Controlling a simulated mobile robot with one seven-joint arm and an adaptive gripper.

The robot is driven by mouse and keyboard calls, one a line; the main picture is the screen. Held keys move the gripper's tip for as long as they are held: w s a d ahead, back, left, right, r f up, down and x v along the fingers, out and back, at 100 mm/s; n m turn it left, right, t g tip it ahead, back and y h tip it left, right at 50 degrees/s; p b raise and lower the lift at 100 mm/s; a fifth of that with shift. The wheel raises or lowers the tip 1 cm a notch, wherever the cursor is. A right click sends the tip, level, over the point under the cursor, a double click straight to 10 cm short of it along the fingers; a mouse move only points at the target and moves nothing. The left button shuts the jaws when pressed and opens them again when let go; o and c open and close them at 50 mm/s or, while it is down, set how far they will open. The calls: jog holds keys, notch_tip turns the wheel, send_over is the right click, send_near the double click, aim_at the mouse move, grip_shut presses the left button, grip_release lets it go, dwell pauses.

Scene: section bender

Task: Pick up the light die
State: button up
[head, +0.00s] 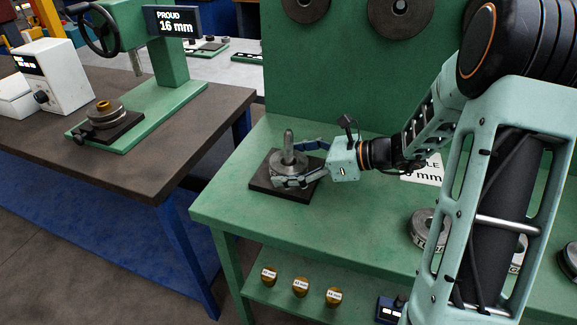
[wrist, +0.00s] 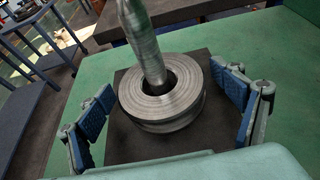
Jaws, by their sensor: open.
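A thick grey steel ring die (head: 281,172) sits around an upright post (head: 288,140) on a dark square plate (head: 258,186). No mark on it shows whether it is the light one. In the wrist view the die (wrist: 160,112) fills the middle, with the post (wrist: 141,45) through its hole. My gripper (head: 288,164) is open, with one finger on each side of the die. In the wrist view a gap shows between the die and each blue pad of my gripper (wrist: 165,108).
More grey rings, one (head: 425,226) with partly hidden lettering, lie at the right of the green bench (head: 225,205). Several labelled brass pieces (head: 300,288) stand on its lower shelf. A press (head: 172,65) with a "PROUD 16 mm" display stands on the left table (head: 150,165).

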jog(key=shift+w, duration=0.1)
jog(key=c, duration=1.6)
jog(key=shift+r, duration=0.1)
jog(key=shift+c, duration=0.2)
